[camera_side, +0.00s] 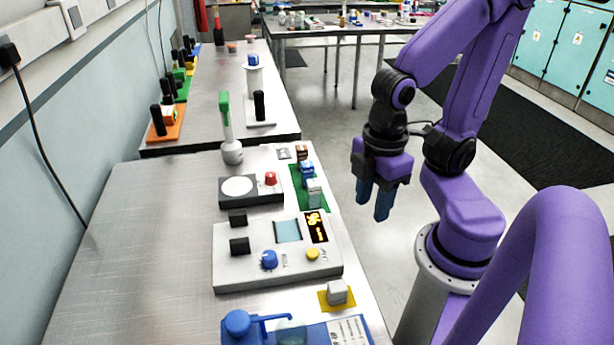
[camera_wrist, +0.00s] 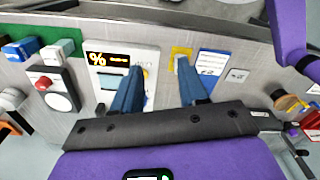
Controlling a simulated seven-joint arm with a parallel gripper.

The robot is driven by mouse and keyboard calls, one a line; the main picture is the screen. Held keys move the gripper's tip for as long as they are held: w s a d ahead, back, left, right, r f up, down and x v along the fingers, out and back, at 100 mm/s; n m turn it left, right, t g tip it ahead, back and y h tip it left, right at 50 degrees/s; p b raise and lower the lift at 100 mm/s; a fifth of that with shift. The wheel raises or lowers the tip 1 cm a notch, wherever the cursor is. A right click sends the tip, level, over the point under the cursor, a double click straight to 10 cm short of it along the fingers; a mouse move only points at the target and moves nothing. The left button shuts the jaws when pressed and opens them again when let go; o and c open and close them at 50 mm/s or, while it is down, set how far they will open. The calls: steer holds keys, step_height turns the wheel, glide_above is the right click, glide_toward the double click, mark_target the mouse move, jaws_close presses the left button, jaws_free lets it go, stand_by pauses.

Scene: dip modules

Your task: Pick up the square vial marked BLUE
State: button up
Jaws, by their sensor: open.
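A row of small square vials stands on a green mat (camera_side: 322,207) at the right edge of the near bench. One has a blue top (camera_side: 307,168), with a brown-topped one (camera_side: 301,152) behind it and a pale grey one (camera_side: 314,190) in front. In the wrist view the blue-topped vial (camera_wrist: 20,49) and a pale one (camera_wrist: 58,48) show at the upper left. Their markings are too small to read. My gripper (camera_side: 373,202) is open and empty, off the bench edge to the right of the mat; its fingers (camera_wrist: 160,67) point down.
An instrument with a lit display (camera_side: 316,228) stands in front of the mat. A pale block (camera_side: 337,291) sits on a yellow pad. The bench's left side is clear.

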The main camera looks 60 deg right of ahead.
steer(key=o, duration=0.3)
steer(key=shift+o, duration=0.2)
steer(key=n+t+y, duration=0.9)
steer(key=n, duration=2.3)
glide_toward(307, 173)
steer(key=w+f, duration=0.1)
steer(key=w, duration=0.1)
steer(key=w+a+f, duration=0.1)
steer(key=w+f, duration=0.1)
steer(key=shift+a+f, duration=0.15)
steer(key=shift+f, duration=0.15)
steer(key=shift+x, duration=2.65)
